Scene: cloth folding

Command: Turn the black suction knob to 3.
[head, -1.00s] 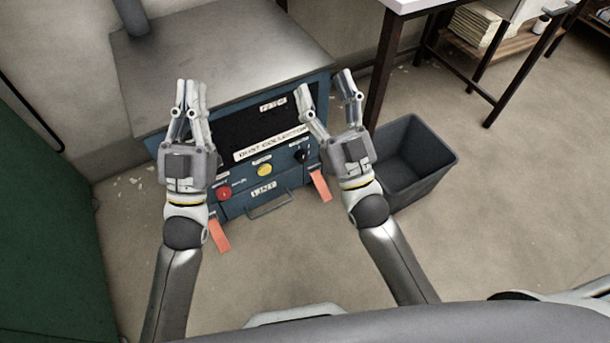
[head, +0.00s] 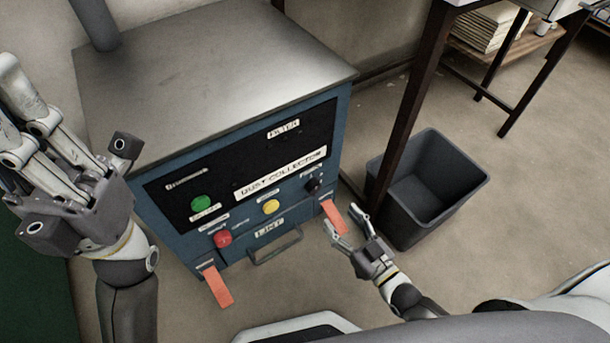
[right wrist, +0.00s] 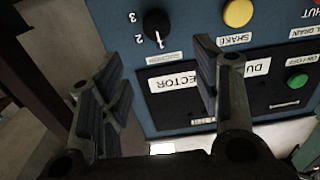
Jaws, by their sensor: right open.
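The black suction knob (head: 313,185) is on the right side of the blue dust collector's front panel. In the right wrist view, the knob (right wrist: 156,24) shows upside down with a white pointer mark, and the digits 3 and 2 are printed to its left. The pointer is toward the picture's bottom, not at either digit. My right gripper (head: 343,220) is open and empty, below and right of the knob, apart from it. In the right wrist view, its fingers (right wrist: 157,52) stand either side of the knob's line. My left gripper (head: 25,95) is large at the left; its jaw opening is unclear.
The panel also has a yellow button (head: 271,207), a red button (head: 223,238), a green button (head: 201,203) and a drawer handle (head: 275,246). Orange tabs (head: 333,217) hang at the lower corners. A grey bin (head: 458,205) and dark table leg (head: 408,110) stand right.

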